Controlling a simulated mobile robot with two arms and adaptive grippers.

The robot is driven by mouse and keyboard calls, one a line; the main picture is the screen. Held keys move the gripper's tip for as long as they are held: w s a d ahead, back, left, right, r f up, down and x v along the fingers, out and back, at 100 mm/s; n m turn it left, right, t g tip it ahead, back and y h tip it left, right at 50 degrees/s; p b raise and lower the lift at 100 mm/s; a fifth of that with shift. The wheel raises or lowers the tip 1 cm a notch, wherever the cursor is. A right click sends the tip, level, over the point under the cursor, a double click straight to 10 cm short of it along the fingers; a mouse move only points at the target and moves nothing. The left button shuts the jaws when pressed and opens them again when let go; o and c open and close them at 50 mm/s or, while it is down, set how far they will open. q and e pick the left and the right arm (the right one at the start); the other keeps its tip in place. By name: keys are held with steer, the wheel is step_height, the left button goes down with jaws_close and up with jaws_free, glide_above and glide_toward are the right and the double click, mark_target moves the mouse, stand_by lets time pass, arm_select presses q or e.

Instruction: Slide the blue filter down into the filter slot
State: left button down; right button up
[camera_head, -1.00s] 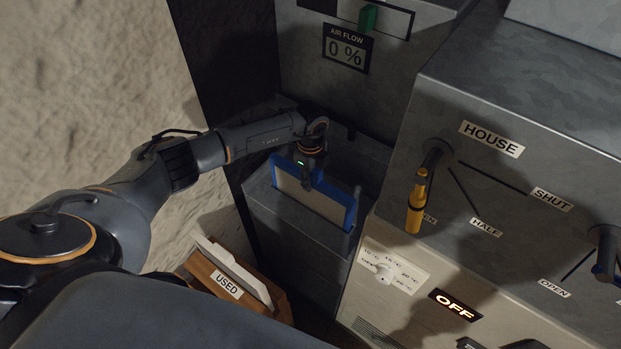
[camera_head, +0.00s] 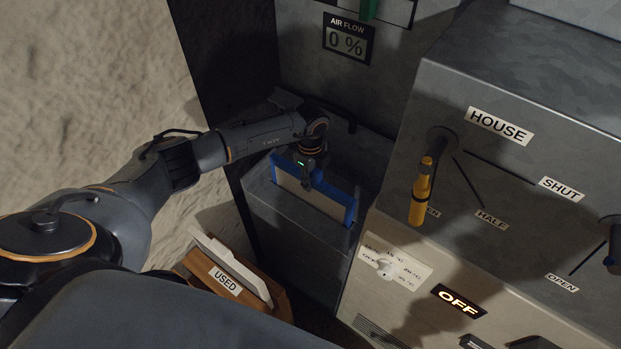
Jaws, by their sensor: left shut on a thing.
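The blue filter (camera_head: 325,204), a blue frame around a pale panel, stands upright in the filter slot (camera_head: 350,233) in the top of the grey housing. Its upper part shows above the slot's edge; its lower part is hidden inside. My left gripper (camera_head: 307,179) is shut on the top edge of the blue filter, near its left half. The fingertips are small and dark against the panel. My right gripper is not in the view.
A wooden box labelled USED (camera_head: 225,281) with a pale-edged panel stands at lower left. The grey cabinet with the yellow HOUSE handle (camera_head: 421,198) is close on the right.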

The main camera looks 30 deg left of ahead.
mark_target(310, 194)
arm_select(q)
steer(key=shift+f+b, duration=2.75)
steer(key=shift+f, duration=0.95)
steer(key=c, duration=1.1)
jaws_free()
steer(key=shift+r, duration=0.1)
step_height(310, 194, up, 12)
steer(key=shift+f, duration=0.1)
